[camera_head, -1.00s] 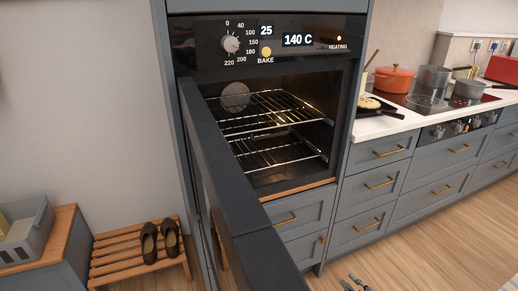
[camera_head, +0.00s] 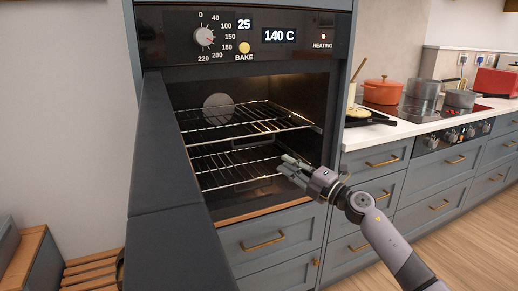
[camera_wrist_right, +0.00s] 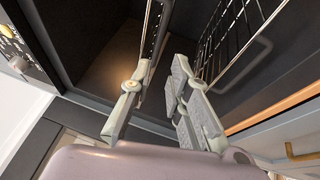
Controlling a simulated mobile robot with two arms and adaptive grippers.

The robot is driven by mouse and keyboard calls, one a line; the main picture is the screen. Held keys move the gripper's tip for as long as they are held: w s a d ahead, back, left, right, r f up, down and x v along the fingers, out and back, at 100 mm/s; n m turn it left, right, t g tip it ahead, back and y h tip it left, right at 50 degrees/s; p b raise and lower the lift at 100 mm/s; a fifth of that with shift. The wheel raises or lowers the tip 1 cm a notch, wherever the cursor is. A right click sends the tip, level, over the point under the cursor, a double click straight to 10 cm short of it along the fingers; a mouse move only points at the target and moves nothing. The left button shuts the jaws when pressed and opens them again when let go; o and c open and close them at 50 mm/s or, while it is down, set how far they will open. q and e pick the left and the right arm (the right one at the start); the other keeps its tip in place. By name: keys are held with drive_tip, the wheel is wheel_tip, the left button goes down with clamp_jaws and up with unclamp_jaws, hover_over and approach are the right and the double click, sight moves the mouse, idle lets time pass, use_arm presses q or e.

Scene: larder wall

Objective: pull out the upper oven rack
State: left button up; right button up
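The upper oven rack (camera_head: 246,122) is a wire grid inside the open oven, level, with its front edge near the opening. In the right wrist view what looks like this rack (camera_wrist_right: 152,35) is edge-on, close beyond the left finger's tip. The lower rack (camera_head: 238,168) sits below it and shows at upper right in the wrist view (camera_wrist_right: 232,40). My right gripper (camera_head: 286,166) is open and empty, its fingers pointing into the oven, appearing below the upper rack's front right part. Whether a finger touches the rack, I cannot tell. My left gripper is out of view.
The dark oven door (camera_head: 165,175) stands open at the left, reaching toward me. The control panel (camera_head: 245,38) is above the opening. A counter with a pan (camera_head: 367,117) and an orange pot (camera_head: 383,91) is at the right. Drawers (camera_head: 262,240) lie below.

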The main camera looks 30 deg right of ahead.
sight(256, 145)
drive_tip(key=x, duration=1.1)
drive_tip(key=shift+w+r+b, duration=0.1)
drive_tip(key=shift+w+b, duration=0.2)
clamp_jaws()
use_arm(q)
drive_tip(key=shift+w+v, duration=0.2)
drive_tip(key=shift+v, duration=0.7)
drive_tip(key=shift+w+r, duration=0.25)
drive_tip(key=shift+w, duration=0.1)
